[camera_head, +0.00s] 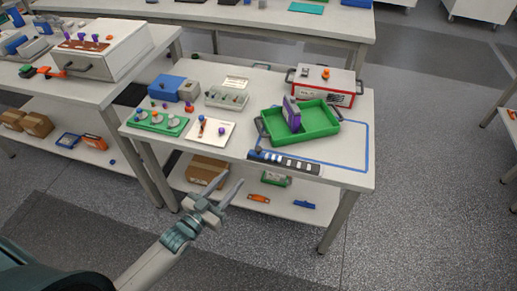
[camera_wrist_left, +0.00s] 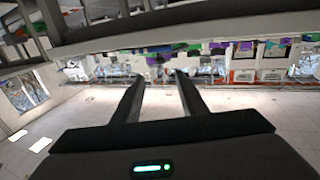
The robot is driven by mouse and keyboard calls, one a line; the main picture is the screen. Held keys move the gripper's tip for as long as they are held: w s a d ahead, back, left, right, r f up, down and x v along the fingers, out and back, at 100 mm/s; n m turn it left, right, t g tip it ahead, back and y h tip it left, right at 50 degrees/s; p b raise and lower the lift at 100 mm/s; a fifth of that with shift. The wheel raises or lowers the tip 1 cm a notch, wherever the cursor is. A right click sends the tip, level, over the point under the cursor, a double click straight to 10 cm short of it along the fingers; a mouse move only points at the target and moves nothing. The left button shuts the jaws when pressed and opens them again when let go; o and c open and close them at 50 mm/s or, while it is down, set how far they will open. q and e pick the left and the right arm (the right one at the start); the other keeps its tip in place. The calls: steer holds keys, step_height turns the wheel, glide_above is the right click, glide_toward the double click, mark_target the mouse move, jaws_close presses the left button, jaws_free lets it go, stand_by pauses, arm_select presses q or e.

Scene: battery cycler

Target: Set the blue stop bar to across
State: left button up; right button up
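I cannot make out for sure which part is the blue stop bar, or how it is set; blue parts in the head view are small. A white plate with an orange-and-blue piece and a purple knob (camera_head: 221,130) lies near the table's front edge. A blue-and-grey box (camera_head: 167,88) stands behind it. My left gripper (camera_head: 231,182) is in front of the table, below its top, with nothing between its fingers. It is open, and both spread fingers also show in the left wrist view (camera_wrist_left: 159,78). My right gripper is not in view.
A green tray (camera_head: 325,131) holds an upright purple-grey item (camera_head: 291,113). A dark strip with light squares (camera_head: 285,161) lies along the front edge. A green board (camera_head: 158,122) is at left, a red-and-white box (camera_head: 325,84) at back right. The lower shelf (camera_head: 232,193) holds several items.

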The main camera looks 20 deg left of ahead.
arm_select(q)
steer(key=p, duration=0.1)
glide_toward(256, 152)
steer(key=w, duration=0.1)
steer(key=p+x, duration=0.1)
steer(key=x, duration=0.9)
steer(key=shift+w+d+p, duration=0.2)
steer(key=shift+d+p, duration=0.05)
steer(key=shift+p, duration=0.15)
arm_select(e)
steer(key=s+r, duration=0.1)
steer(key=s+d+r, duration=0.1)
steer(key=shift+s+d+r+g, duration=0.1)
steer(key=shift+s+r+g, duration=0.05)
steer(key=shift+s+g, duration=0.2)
arm_select(q)
jaws_close()
